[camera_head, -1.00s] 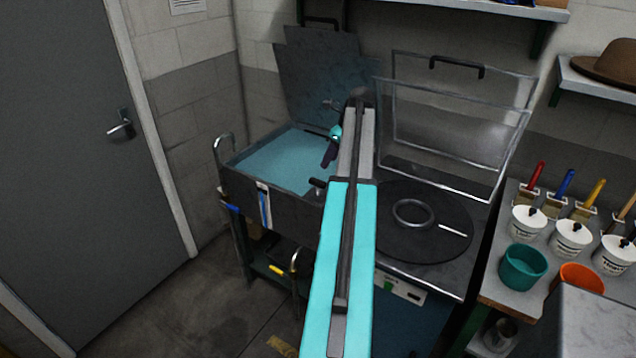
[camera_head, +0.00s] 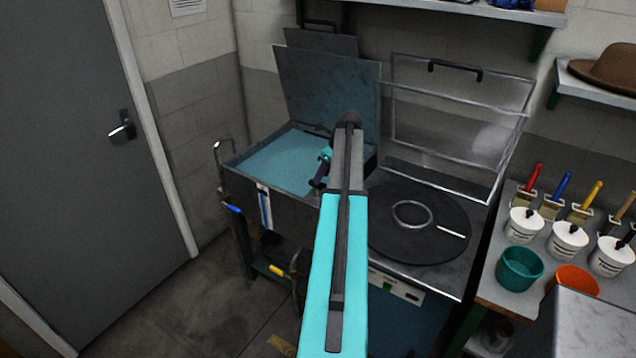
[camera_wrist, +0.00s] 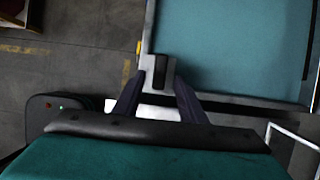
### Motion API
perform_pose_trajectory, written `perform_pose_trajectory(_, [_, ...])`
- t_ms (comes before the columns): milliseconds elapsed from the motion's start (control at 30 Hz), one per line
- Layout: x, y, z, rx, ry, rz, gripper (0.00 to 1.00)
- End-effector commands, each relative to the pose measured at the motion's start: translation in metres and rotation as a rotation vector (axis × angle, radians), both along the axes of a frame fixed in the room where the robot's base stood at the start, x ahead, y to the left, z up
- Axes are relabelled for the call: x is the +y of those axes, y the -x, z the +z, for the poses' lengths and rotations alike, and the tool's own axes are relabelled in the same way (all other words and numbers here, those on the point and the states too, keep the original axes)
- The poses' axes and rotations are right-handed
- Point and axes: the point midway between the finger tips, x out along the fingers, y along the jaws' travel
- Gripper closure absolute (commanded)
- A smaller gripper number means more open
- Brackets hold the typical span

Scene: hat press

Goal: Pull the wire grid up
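No wire grid can be made out for certain. A box-like tank (camera_head: 285,207) with a blue-green surface inside stands left of centre, its dark lid (camera_head: 325,88) raised behind it. My gripper (camera_head: 321,172) is over the tank's right part in the head view, small and partly hidden by my arm. In the wrist view, my gripper's two dark fingers (camera_wrist: 160,84) are apart, one on each side of a small black handle-like part (camera_wrist: 160,72) at the tank's edge. Whether they touch it cannot be told.
A clear wire-framed lid (camera_head: 450,120) stands raised over a round dark plate (camera_head: 420,220) on the right. A workbench (camera_head: 500,285) with pots and brushes is further right. A bent metal rod (camera_head: 222,150) rises at the tank's left. Floor by the door (camera_head: 70,140) is clear.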

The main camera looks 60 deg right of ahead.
Motion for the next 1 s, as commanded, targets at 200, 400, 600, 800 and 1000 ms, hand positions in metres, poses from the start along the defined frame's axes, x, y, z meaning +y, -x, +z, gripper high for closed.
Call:
perform_pose_trajectory(200, [0.000,-0.010,-0.023,0.001,-0.001,0.000,0.62])
perform_pose_trajectory(400, [0.000,-0.018,-0.043,0.000,-0.001,0.000,0.62])
perform_pose_trajectory(600, [0.000,-0.023,-0.056,0.000,-0.001,0.001,0.62])
perform_pose_trajectory(800, [0.000,-0.024,-0.059,-0.001,0.001,0.001,0.62])
perform_pose_trajectory(1000, [0.000,-0.024,-0.059,0.000,0.001,0.000,0.66])
